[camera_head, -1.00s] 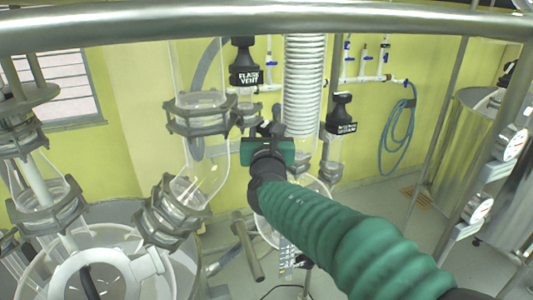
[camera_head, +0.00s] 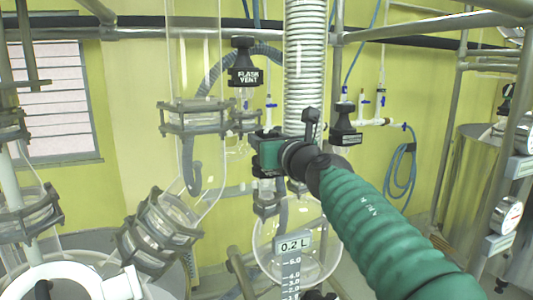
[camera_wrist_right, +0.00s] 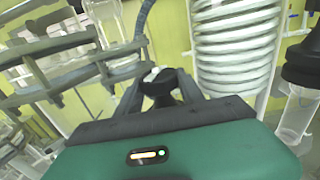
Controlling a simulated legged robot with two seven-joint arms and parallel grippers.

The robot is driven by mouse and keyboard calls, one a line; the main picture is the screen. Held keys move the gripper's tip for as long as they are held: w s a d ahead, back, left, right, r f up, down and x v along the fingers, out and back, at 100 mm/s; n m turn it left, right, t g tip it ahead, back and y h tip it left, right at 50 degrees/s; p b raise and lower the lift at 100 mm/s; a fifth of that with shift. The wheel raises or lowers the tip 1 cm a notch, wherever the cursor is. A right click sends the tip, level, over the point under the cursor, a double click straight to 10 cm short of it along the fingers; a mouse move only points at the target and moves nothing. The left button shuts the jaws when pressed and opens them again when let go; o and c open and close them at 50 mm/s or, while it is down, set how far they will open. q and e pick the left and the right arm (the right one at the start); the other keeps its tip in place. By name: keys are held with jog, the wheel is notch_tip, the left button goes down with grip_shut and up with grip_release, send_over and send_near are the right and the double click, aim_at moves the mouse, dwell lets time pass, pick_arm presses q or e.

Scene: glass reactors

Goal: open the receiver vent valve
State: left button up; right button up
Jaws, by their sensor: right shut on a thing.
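My right gripper (camera_head: 266,150) is in front of the coiled condenser's lower end, above the round receiver flask (camera_head: 300,255). In the right wrist view its two grey fingers (camera_wrist_right: 163,88) close around a small black knob (camera_wrist_right: 158,84), which I take to be the receiver vent valve. The green gripper body hides this knob in the head view, and its turn angle cannot be read. A black knob labelled FLASK VENT (camera_head: 244,64) stands to the left, apart from the gripper. My left gripper is not in view.
The coiled condenser (camera_head: 306,65) rises just behind the gripper. Another black labelled knob (camera_head: 344,122) is close on the right. Clamped glass joints (camera_head: 205,118) stand on the left. A metal rail (camera_head: 140,33) crosses the top. A 0.2 L display (camera_head: 293,243) sits below.

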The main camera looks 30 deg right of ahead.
jog(key=n+y+b, duration=0.2)
jog(key=y+b, duration=0.1)
jog(key=shift+d+f+b, duration=0.15)
jog(key=shift+f+b, duration=0.15)
jog(key=shift+f, duration=0.05)
jog(key=shift+r+n+y, duration=0.3)
jog(key=shift+n+y, duration=0.4)
jog(key=shift+y, duration=0.4)
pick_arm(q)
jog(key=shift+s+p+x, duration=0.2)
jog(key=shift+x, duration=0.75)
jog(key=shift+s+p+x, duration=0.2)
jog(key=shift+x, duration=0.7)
pick_arm(e)
jog(key=shift+r+n+y, duration=0.15)
jog(key=shift+n+y, duration=0.85)
jog(key=shift+y, duration=0.6)
jog(key=shift+y, duration=0.3)
jog(key=o, duration=1.1)
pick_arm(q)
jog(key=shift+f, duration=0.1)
pick_arm(e)
jog(key=shift+w, duration=0.1)
